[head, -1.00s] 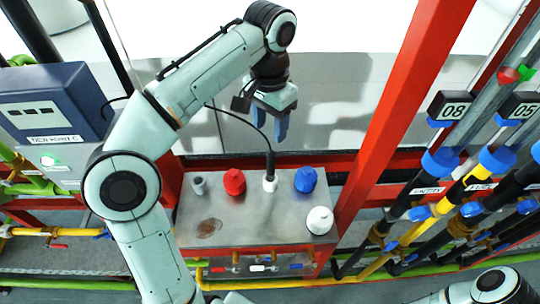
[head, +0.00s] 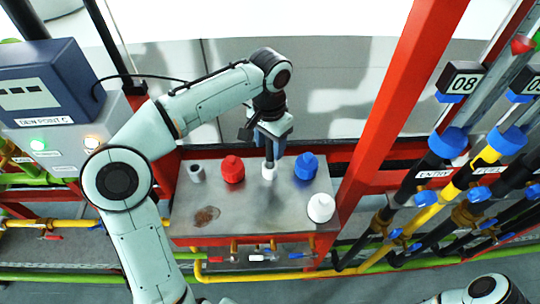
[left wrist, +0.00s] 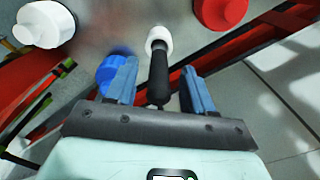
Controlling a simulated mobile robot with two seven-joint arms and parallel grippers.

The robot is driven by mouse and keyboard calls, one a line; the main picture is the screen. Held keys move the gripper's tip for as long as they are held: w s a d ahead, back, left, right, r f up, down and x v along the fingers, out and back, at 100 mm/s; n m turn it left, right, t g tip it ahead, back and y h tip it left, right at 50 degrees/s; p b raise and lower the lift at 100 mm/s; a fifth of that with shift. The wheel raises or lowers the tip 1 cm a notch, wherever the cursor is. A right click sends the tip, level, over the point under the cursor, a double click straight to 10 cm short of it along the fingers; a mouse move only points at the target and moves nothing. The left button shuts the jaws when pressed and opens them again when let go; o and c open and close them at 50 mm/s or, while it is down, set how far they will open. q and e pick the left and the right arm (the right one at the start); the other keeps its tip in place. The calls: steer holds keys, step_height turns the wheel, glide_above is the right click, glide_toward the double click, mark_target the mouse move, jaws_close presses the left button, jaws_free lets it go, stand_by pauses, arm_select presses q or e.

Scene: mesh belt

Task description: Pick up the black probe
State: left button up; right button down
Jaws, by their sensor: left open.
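The black probe (head: 269,152) stands upright in a white holder (head: 268,171) on the metal table top. It also shows in the left wrist view (left wrist: 158,78), between the two blue fingers. My left gripper (head: 270,146) is open, pointing down, with its fingers on either side of the probe's upper part. In the left wrist view, the left gripper (left wrist: 158,85) shows gaps between the probe and both fingers. My right gripper is out of view; only a part of my right arm shows at the lower right.
On the metal table (head: 245,218) stand a red cap (head: 232,169), a blue cap (head: 306,166), a white cap (head: 321,208) and a small grey cup (head: 196,172). A red post (head: 392,110) rises at the right. Pipes (head: 470,185) fill the right side.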

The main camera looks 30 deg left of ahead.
arm_select(q)
steer(key=shift+s, duration=0.1)
jaws_close()
